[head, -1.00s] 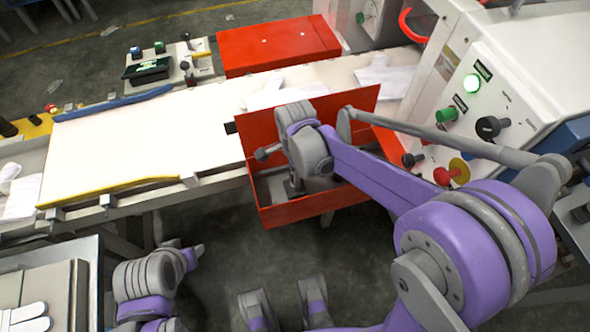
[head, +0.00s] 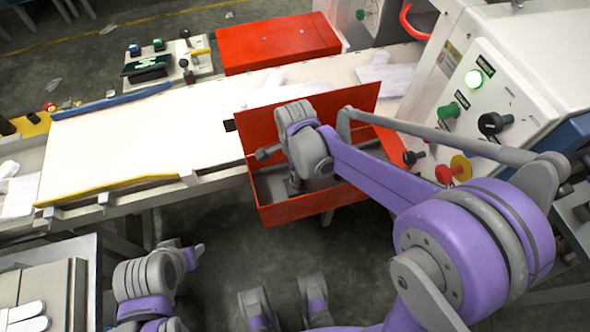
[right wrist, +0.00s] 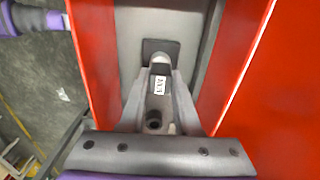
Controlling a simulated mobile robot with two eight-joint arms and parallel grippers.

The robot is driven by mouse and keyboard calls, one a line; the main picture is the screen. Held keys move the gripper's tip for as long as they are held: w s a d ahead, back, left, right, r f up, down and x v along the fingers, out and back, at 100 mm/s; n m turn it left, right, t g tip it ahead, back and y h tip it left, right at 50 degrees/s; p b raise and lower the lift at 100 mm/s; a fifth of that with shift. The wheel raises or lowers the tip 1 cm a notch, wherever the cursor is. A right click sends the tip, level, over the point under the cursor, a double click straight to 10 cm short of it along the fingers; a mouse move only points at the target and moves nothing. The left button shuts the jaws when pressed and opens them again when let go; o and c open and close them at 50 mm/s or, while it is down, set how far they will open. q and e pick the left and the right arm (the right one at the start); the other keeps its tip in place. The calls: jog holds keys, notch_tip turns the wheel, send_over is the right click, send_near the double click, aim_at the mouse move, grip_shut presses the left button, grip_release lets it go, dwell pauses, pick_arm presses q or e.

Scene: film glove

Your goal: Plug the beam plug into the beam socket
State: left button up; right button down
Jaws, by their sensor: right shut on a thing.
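My right gripper (head: 295,188) reaches down into an open red box on the side of the conveyor. In the right wrist view, my right gripper (right wrist: 160,92) is shut on a grey plug (right wrist: 155,103) with a small white printed label. The plug's far end overlaps a dark square fitting (right wrist: 150,47), apparently the beam socket, on the grey beam (right wrist: 200,55) between the red walls. I cannot tell whether the plug's end is in it or just in front. In the head view the plug and socket are hidden. My left gripper (head: 190,253) hangs low at left, apart from the box; its jaws are unclear.
Red walls (right wrist: 92,65) stand close on both sides of my right gripper. White gloves (head: 290,85) lie on the conveyor (head: 130,140) behind the box. A machine panel with knobs (head: 495,123) stands at right. The floor below the box is clear.

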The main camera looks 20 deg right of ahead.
jog(key=shift+f+b, duration=0.3)
jog(key=shift+f, duration=0.25)
jog(key=c, duration=0.5)
grip_release()
jog(key=shift+c, duration=0.2)
jog(key=shift+r, duration=0.1)
notch_tip(320, 180, up, 11)
jog(key=shift+f+p, duration=0.15)
jog(key=shift+p, duration=0.95)
jog(key=s+d+r+n+t+p, duration=0.2)
jog(key=s+d+r+n+p, duration=0.1)
jog(key=s+n, duration=0.4)
jog(key=s+d+r+n+t+p, duration=0.3)
jog(key=s+n+p, duration=0.4)
jog(key=n, duration=0.3)
jog(key=shift+d+r+n, duration=0.3)
jog(key=shift+r, duration=0.6)
